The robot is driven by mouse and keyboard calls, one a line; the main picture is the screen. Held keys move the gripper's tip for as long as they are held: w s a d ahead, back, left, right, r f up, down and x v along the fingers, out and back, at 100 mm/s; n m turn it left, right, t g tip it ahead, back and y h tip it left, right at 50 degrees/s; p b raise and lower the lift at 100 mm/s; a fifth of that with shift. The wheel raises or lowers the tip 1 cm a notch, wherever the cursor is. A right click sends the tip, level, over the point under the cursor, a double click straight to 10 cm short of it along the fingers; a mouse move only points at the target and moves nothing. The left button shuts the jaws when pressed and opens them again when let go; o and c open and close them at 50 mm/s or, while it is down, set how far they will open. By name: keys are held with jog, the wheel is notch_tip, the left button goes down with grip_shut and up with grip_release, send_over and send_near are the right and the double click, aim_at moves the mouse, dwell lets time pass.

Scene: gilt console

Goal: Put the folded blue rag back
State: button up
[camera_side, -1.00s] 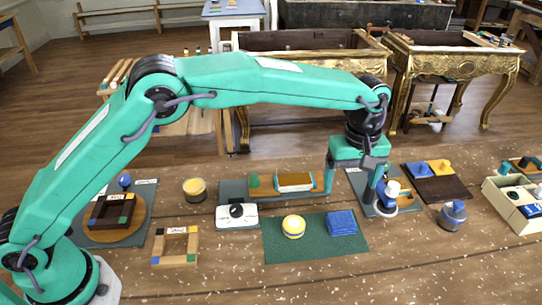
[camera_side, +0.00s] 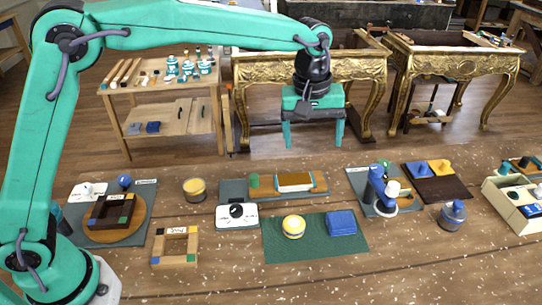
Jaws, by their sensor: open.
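The folded blue rag (camera_side: 341,223) lies on the right part of a dark green mat (camera_side: 300,253) on the wooden work surface. A round yellow tin (camera_side: 293,227) with a pale band stands on the same mat, left of the rag and apart from it. My gripper (camera_side: 314,145) is raised well above the surface, pointing down, with its two teal fingers apart and nothing between them. In the picture it hangs above and behind the rag, in front of the gilt console (camera_side: 300,72).
A long block with a white piece (camera_side: 294,182) lies behind the mat. A blue upright device (camera_side: 378,186) stands to its right, beside a dark board with yellow parts (camera_side: 437,188). A blue-lidded jar (camera_side: 452,215) and a cream box (camera_side: 515,206) stand at right. The front strip is clear.

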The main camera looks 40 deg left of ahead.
jog(key=s+a+r+m+t, duration=0.1)
jog(key=s+a+r+m, duration=0.1)
jog(key=s+a+r, duration=0.35)
jog(key=s+a+r+m+t, duration=0.2)
jog(key=s+a, duration=0.5)
jog(key=a, duration=0.3)
jog(key=s+a+f+m, duration=0.1)
jog(key=s+a+f, duration=0.1)
jog(key=s, duration=0.5)
jog(key=s+a+f+m+t, duration=0.1)
jog(key=s+a+f+m, duration=0.1)
jog(key=s+a, duration=0.3)
jog(key=shift+s+f+t+y, duration=0.3)
jog(key=shift+s+f, duration=0.05)
jog(key=shift+s, duration=0.7)
jog(key=shift+a, duration=0.1)
